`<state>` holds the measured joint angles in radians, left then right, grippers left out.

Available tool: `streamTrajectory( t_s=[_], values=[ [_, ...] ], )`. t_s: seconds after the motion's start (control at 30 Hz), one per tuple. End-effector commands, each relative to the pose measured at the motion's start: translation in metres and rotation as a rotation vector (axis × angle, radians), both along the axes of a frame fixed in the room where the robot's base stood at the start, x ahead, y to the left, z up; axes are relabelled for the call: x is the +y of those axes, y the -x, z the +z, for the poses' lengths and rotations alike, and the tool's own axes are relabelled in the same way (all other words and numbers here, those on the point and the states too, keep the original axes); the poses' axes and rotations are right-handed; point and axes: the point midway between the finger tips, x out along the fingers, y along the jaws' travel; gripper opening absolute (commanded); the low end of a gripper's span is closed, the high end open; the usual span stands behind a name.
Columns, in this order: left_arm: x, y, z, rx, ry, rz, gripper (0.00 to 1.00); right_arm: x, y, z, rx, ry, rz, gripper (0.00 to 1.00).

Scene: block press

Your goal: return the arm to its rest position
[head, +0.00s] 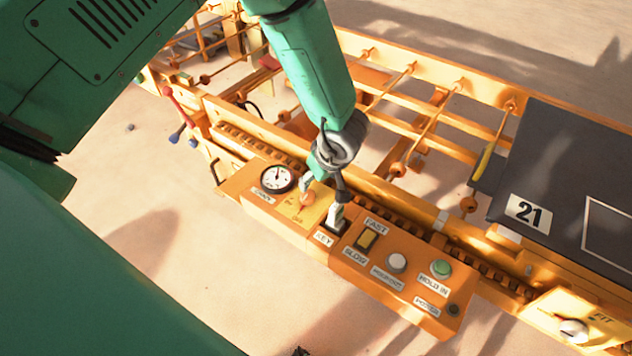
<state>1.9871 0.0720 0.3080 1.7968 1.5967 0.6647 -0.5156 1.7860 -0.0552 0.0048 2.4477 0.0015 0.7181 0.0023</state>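My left arm is green and comes in from the upper left. Its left gripper (321,200) hangs over the orange control panel (285,229). Its two pale fingertips are spread apart, and nothing shows between them. One fingertip is over the small orange knob (307,199) and the other over the black socket labelled KEY (329,228). I cannot tell whether either touches the panel. My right gripper is not in view.
The panel also has a round gauge (277,179), a FAST/SLOW switch (367,238), a white button (397,262) and a green button (441,268). Orange machine rails (440,118) run behind it. A dark plate marked 21 (565,150) is at the right. Sandy ground in front is open.

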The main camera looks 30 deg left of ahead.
Motion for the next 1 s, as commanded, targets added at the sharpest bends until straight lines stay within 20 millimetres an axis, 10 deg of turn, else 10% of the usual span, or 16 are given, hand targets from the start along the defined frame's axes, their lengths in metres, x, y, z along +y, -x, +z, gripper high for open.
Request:
streamTrajectory(
  t_s=[0.63,1.0],
  values=[
    [0.005,0.010,-0.007,0.012,-0.026,-0.047,0.58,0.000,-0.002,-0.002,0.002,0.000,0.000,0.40],
    [0.032,0.129,-0.076,0.139,-0.107,-0.664,0.58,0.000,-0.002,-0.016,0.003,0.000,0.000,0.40]
  ],
)
